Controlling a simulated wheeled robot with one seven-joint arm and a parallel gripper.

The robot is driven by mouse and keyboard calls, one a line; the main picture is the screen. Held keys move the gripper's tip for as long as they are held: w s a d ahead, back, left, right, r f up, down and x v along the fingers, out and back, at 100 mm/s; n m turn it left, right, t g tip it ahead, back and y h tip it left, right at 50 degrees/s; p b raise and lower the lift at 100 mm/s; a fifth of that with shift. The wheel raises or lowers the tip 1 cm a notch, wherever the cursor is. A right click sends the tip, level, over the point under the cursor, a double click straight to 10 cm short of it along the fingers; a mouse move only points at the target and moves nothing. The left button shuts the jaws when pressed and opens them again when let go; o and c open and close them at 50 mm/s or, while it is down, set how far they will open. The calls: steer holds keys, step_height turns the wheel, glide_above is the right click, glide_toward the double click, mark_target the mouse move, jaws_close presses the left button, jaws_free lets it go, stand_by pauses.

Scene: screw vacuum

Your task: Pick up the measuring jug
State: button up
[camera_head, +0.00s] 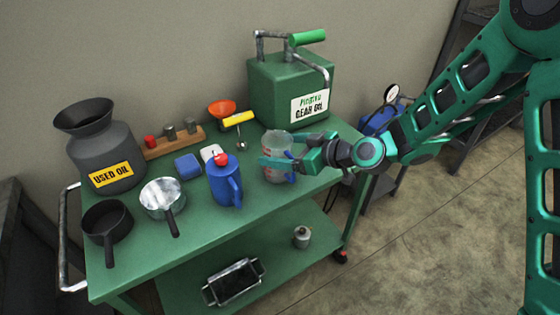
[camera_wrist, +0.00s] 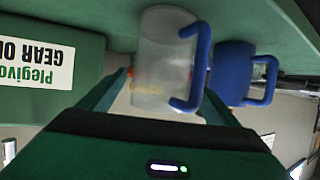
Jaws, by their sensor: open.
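The measuring jug (camera_head: 277,146) is a clear, cloudy jug with red markings and a blue handle. It stands upright on the right part of the green cart's top. My gripper (camera_head: 284,153) reaches in from the right at jug height, with one finger across the near side of the jug. In the wrist view, which looks upside down, the jug (camera_wrist: 160,55) lies between the two spread fingers of my gripper (camera_wrist: 166,88), with its blue handle toward the right finger. The gripper is open. I cannot tell whether a finger touches the jug.
A blue can with a red top (camera_head: 225,182) stands left of the jug. A green gear oil can (camera_head: 275,90) stands behind it. The cart's front edge (camera_head: 250,222) is clear.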

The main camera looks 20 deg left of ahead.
steer(key=shift+w+a+f, duration=0.1)
steer(key=shift+a, duration=0.05)
steer(key=c, duration=1.3)
steer(key=shift+r, duration=5.05)
